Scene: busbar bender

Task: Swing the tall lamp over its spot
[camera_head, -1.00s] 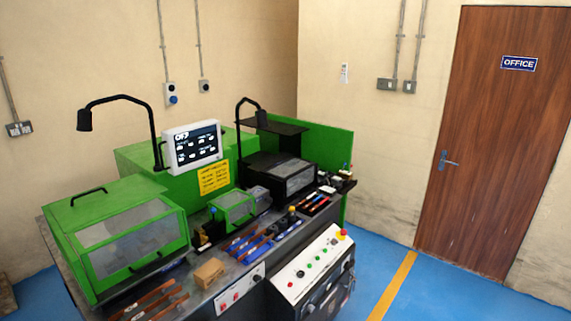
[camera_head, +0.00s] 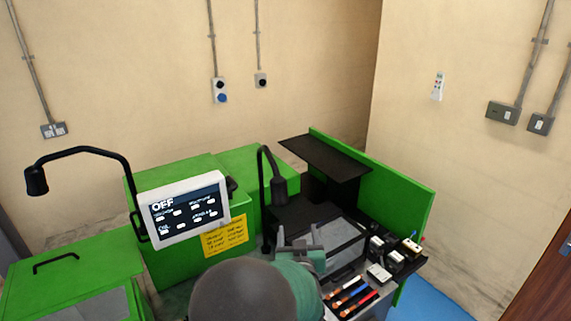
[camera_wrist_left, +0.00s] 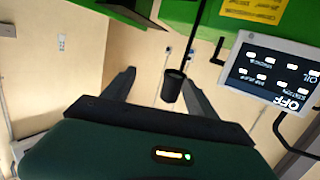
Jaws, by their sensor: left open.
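Two black gooseneck lamps stand on the machine. The right lamp (camera_head: 278,187) rises behind the bench, its head hanging downward beside the dark shelf. The left lamp (camera_head: 90,150) arches out to the left over the green cover. I cannot tell for sure which is the tall one. My left gripper (camera_head: 299,244) is open, just below and in front of the right lamp's head. In the left wrist view, which looks upside down, a dark lamp head (camera_wrist_left: 173,86) shows between the spread fingers (camera_wrist_left: 163,88), with no clear contact. My right gripper is not in view.
A white screen reading OFF (camera_head: 185,208) stands between the lamps. A black shelf (camera_head: 325,157) and a green panel (camera_head: 400,185) are close on the right. Small tools (camera_head: 350,297) lie at the front right. My left arm hides the bench middle.

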